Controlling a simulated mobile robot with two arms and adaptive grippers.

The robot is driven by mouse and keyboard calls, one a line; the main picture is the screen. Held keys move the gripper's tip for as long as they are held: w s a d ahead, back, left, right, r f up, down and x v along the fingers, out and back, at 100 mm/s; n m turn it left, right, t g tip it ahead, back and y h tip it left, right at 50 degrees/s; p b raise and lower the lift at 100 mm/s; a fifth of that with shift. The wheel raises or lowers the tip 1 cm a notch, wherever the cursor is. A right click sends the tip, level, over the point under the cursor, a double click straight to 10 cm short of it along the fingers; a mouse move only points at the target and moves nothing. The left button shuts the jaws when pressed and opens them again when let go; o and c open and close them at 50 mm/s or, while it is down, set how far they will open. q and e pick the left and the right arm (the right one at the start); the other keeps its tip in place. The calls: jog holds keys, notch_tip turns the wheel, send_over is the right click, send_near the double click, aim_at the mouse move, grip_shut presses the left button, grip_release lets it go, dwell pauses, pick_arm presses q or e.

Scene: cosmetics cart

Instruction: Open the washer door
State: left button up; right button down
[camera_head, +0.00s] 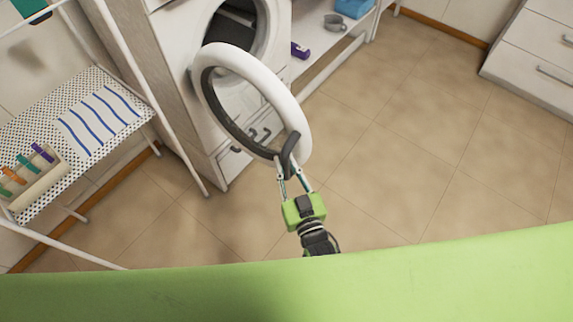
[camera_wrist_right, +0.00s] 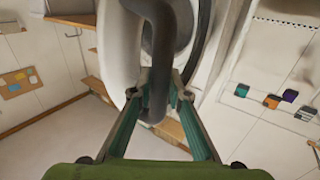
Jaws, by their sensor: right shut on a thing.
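The washer (camera_head: 180,60) is white and stands at the upper middle of the head view. Its round door (camera_head: 285,97), a white ring with a dark inner rim, is swung out from the dark drum opening (camera_head: 232,25). The dark curved door handle (camera_head: 291,146) is on the door's near lower right edge. My right gripper (camera_head: 287,172) is shut on this handle. In the right wrist view the handle (camera_wrist_right: 157,60) runs down between the two fingertips, with the white door ring (camera_wrist_right: 117,45) beside it. My left gripper is not in view.
A rack with a dotted shelf (camera_head: 25,127), a striped cloth (camera_head: 98,118) and several coloured items stands on the left. A low white shelf (camera_head: 325,45) with a purple bottle (camera_head: 299,50) is right of the washer. The tiled floor (camera_head: 410,140) on the right is clear.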

jog(key=c, duration=2.1)
grip_release()
jog(key=shift+w+r, duration=0.15)
jog(key=shift+c, duration=0.2)
jog(key=shift+o, duration=1.1)
jog(key=shift+a, duration=0.1)
jog(key=v, duration=1.2)
jog(key=s+d+f+g, duration=0.2)
jog(key=s+f+g, duration=0.1)
jog(key=f, duration=0.7)
jog(key=s+d+f+g+h, duration=0.1)
jog(key=s+d+f+g, duration=0.2)
jog(key=f, duration=0.7)
jog(key=s+f+g, duration=0.3)
jog(key=s+f, duration=0.1)
jog(key=f, duration=0.6)
jog(key=s+d+f+g+h, duration=0.1)
jog(key=s+d+f+g, duration=0.2)
jog(key=s+d+f, duration=0.3)
jog(key=s+d+f+g+h, duration=0.2)
jog(key=s+d+f+g, duration=0.2)
jog(key=s, duration=0.8)
notch_tip(320, 180, down, 2)
jog(key=shift+s+d+f+g, duration=0.2)
jog(key=shift+d+g, duration=0.1)
jog(key=shift+d, duration=0.85)
